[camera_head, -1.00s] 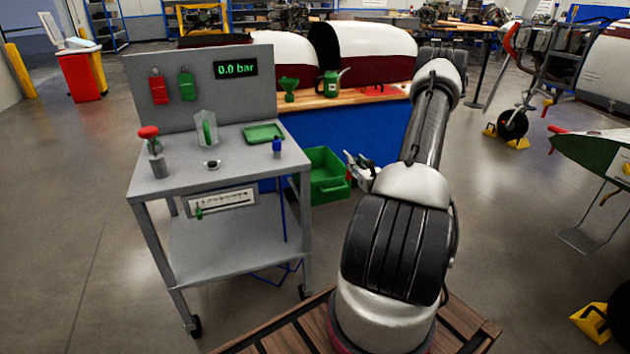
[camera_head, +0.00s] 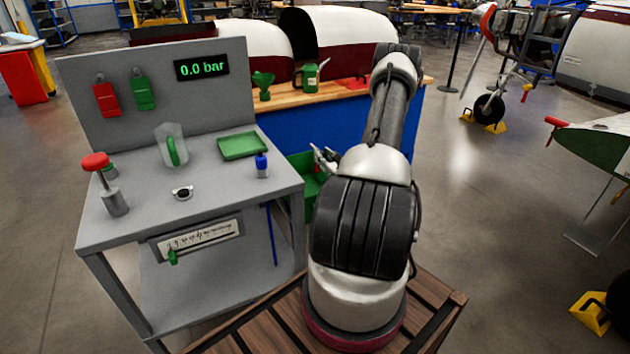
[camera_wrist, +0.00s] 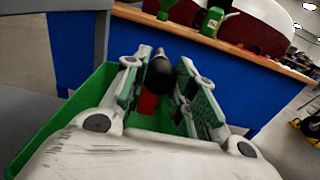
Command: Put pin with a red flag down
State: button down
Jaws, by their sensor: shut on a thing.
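My gripper (camera_wrist: 158,92) is shut on the pin with a red flag (camera_wrist: 160,72). In the wrist view the pin shows a dark rounded part between the fingers, and its red flag (camera_wrist: 148,103) hangs below. In the head view my gripper (camera_head: 324,160) is in front of the blue workbench, just right of the grey trolley (camera_head: 222,183).
The trolley top holds a green tray (camera_head: 242,146), a blue-capped bottle (camera_head: 262,166), a clear holder (camera_head: 172,147) and a red-knobbed device (camera_head: 108,185). Behind stands a wooden-topped bench (camera_head: 340,92) with a green can (camera_head: 311,76).

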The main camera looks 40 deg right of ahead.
aim_at(317, 168)
notch_tip(317, 168, down, 6)
jog(key=shift+f, duration=0.25)
jog(key=shift+f, duration=0.25)
jog(key=shift+f, duration=0.35)
jog(key=c, duration=1.1)
grip_release()
jog(key=shift+s, duration=0.1)
jog(key=shift+c, duration=0.2)
jog(key=shift+r, duration=0.2)
jog(key=v, duration=1.2)
jog(key=shift+r, duration=0.3)
